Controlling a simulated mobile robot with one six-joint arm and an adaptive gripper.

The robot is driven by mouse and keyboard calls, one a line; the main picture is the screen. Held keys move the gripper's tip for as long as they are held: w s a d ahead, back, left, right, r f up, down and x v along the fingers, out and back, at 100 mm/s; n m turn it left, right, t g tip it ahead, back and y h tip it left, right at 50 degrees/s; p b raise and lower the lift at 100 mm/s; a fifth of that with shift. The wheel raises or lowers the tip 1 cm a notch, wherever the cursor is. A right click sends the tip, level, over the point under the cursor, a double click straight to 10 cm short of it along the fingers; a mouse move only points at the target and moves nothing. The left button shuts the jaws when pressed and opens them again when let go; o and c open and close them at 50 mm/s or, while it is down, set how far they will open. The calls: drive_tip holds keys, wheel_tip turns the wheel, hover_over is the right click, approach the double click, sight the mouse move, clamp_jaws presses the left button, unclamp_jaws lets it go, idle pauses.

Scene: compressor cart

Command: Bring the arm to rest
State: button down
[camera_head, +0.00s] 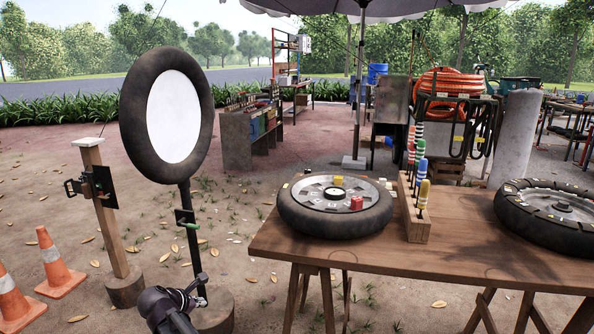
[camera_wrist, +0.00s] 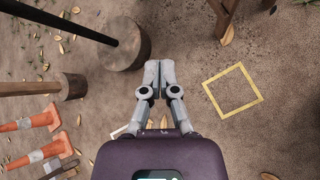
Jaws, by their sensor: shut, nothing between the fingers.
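My gripper (camera_wrist: 151,75) hangs over bare dirt ground in the wrist view, with its two grey fingers together and nothing between them. In the head view my gripper (camera_head: 203,299) is at the bottom, left of the wooden table (camera_head: 440,262) and in front of the base of the post with the round white board. Its fingertips are small and partly hard to make out there.
A wooden stump base (camera_wrist: 124,46) is close to my fingertips at upper left. Orange cones (camera_head: 57,262) stand at the left. A yellow square outline (camera_wrist: 232,91) lies on the ground at right. The table bears a wheel (camera_head: 335,222) and a tool rack (camera_head: 416,229).

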drive_tip(key=s+d+f+m+g, duration=0.1)
drive_tip(key=d+f+m+g, duration=0.15)
drive_tip(key=d+m, duration=0.7)
drive_tip(key=s+d+f+m+g, duration=0.1)
drive_tip(key=d+f+m+g, duration=0.15)
drive_tip(key=d, duration=1.45)
drive_tip(key=s+d+f+m+g+y, duration=0.1)
drive_tip(key=s+d+m+g+y, duration=0.1)
drive_tip(key=s+d+m, duration=0.6)
drive_tip(key=s+d+m+g+y, duration=0.2)
drive_tip(key=s+d+m, duration=0.3)
drive_tip(key=d, duration=0.5)
wheel_tip(320, 180, up, 35)
drive_tip(key=w+m+p, duration=0.1)
drive_tip(key=p, duration=3.3)
drive_tip(key=shift+d+f+p, duration=0.2)
drive_tip(key=shift+d+p, duration=0.15)
drive_tip(key=shift+p, duration=0.05)
drive_tip(key=shift+w+a, duration=0.1)
drive_tip(key=shift+a, duration=0.05)
